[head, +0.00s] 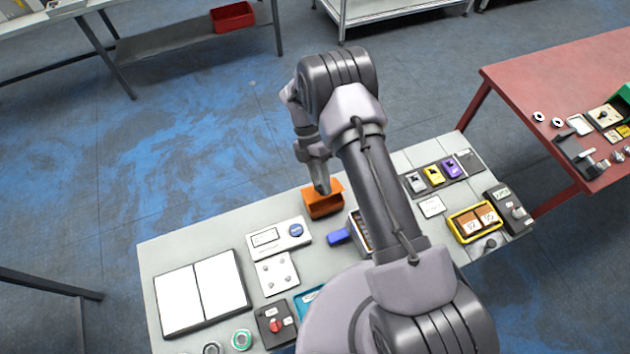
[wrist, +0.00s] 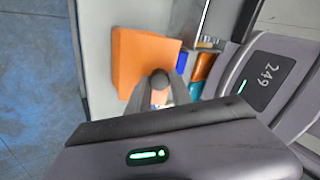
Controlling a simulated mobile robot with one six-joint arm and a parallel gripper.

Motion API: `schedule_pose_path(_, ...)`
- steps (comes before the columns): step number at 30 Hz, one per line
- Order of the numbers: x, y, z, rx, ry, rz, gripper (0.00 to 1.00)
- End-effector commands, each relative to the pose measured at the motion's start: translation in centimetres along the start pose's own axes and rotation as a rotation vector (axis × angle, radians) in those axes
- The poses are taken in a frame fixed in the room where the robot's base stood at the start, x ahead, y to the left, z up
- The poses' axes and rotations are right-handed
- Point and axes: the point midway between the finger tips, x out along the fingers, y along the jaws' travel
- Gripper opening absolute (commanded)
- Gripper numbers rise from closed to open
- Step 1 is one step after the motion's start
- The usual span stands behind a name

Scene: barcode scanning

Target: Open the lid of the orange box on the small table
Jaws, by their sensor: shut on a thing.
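The orange box (head: 323,206) stands near the far edge of the small table (head: 210,232). In the wrist view the orange box (wrist: 140,62) shows as a broad flat orange face above and left of the fingertips. My gripper (head: 322,188) reaches down onto the box from above. In the wrist view my gripper (wrist: 160,80) has its fingers close together at the box's lower right edge, shut on a part of the lid. The gripped part is mostly hidden by the fingers, and I cannot tell how far the lid is raised.
A blue-handled item (head: 338,236) lies close to the box's right front. A white device (head: 278,238) is to the left. A yellow tray (head: 473,221) and several small coloured items are at the right. The far table edge is just behind the box.

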Motion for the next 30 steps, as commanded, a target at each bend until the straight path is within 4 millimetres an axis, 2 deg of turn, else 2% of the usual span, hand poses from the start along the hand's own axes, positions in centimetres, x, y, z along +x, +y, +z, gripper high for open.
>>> schedule_pose_path(10,-0.07,-0.06,-0.13,0.0,0.045,-0.109,0.0)
schedule_pose_path(27,-0.25,-0.16,-0.23,0.002,0.053,-0.124,0.0)
schedule_pose_path(28,-0.25,-0.16,-0.23,0.002,0.053,-0.124,0.28)
schedule_pose_path(30,-0.25,-0.16,-0.23,0.002,0.053,-0.124,0.41)
